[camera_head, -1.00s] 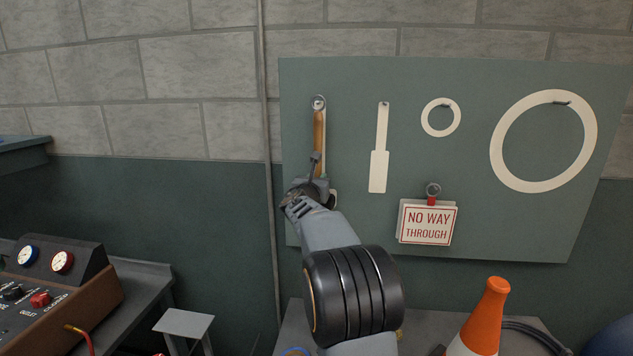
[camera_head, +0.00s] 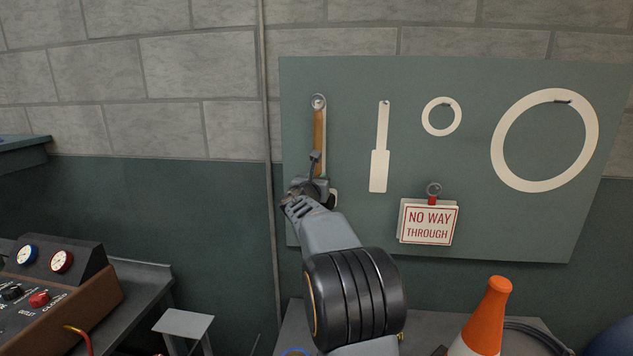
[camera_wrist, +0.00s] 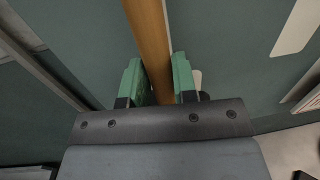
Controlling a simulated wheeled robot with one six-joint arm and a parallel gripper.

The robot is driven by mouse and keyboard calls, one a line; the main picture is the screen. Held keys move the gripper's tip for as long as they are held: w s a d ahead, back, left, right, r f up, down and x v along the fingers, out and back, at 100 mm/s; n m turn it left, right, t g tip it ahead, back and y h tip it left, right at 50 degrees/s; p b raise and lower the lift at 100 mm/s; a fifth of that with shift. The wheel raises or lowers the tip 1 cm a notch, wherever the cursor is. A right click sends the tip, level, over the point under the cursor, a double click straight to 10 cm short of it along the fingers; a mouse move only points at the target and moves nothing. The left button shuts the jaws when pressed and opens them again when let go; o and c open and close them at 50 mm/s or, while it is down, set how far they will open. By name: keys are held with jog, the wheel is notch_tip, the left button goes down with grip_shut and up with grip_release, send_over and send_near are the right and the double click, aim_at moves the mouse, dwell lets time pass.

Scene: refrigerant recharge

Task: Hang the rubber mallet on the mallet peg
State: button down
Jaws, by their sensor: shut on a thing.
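The rubber mallet (camera_head: 319,130) is upright in front of the left end of the green tool board (camera_head: 345,225). Its wooden handle points up, and its top ring is at the mallet peg (camera_head: 318,101). I cannot tell whether the ring is around the peg or just in front of it. My gripper (camera_head: 316,178) is shut on the handle low down. In the wrist view the green-padded fingers of my gripper (camera_wrist: 160,82) stand on both sides of the wooden handle (camera_wrist: 150,40). The mallet's head is mostly hidden behind my gripper.
The board carries pale outlines: a narrow tool shape (camera_head: 379,170), a small ring (camera_head: 441,116) and a large ring (camera_head: 500,150). A "NO WAY THROUGH" sign (camera_head: 428,223) hangs low on it. An orange cone (camera_head: 488,310) stands at lower right, a gauge unit (camera_head: 60,290) at lower left.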

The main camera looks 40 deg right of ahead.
jog(key=shift+w+d, duration=0.1)
jog(key=shift+d, duration=0.05)
jog(key=shift+w+d+f+b, duration=0.15)
jog(key=shift+d+f+b, duration=0.05)
jog(key=shift+f+b, duration=0.1)
jog(key=shift+w+d+f+b, duration=0.15)
jog(key=shift+d+f+b, duration=0.05)
jog(key=shift+b, duration=0.1)
dwell(0.8)
jog(key=shift+a+f, duration=0.1)
dwell(0.3)
jog(key=shift+a, duration=0.15)
dwell(0.5)
jog(key=c, duration=1.1)
grip_release()
jog(key=shift+o, duration=1.4)
jog(key=shift+a+b, duration=0.1)
jog(key=shift+b, duration=0.2)
